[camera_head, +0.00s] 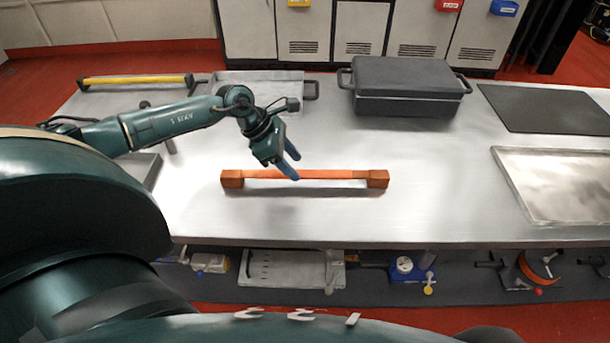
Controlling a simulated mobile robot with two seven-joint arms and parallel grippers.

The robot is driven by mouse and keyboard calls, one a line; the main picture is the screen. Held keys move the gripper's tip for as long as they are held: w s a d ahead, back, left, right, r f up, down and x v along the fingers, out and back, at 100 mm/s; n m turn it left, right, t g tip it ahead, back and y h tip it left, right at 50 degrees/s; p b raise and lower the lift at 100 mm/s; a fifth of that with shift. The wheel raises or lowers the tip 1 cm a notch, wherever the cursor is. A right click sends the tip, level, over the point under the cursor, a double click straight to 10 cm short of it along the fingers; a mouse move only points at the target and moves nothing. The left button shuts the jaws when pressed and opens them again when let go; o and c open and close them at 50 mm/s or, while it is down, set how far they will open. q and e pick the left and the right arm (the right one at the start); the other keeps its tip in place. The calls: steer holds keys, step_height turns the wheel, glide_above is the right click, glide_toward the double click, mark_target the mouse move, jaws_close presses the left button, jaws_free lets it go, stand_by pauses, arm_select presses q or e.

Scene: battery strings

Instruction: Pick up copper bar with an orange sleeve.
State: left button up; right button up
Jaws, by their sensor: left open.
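An orange-sleeved bar (340,175) with a square orange block at each end lies lengthwise, left to right, on the metal workbench (430,205) near its front edge. My left gripper (292,164) is open, its blue fingers pointing down at the left-middle part of the bar. The fingers overlap the bar in this view; I cannot tell whether they touch it or are above it. My right gripper is not in view.
A dark lidded case (408,78) stands at the back. A yellow-handled bar (135,80) and a shallow metal tray (260,85) are at back left. A dark mat (545,108) and a large tray (560,185) are at right. A lower shelf holds tools.

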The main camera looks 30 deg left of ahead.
mark_target(305, 173)
arm_select(q)
steer(key=p+x, duration=0.1)
steer(key=x, duration=0.4)
steer(key=shift+d, duration=0.25)
jaws_close()
stand_by(0.4)
steer(key=shift+w+r, duration=0.15)
steer(key=shift+r, duration=0.05)
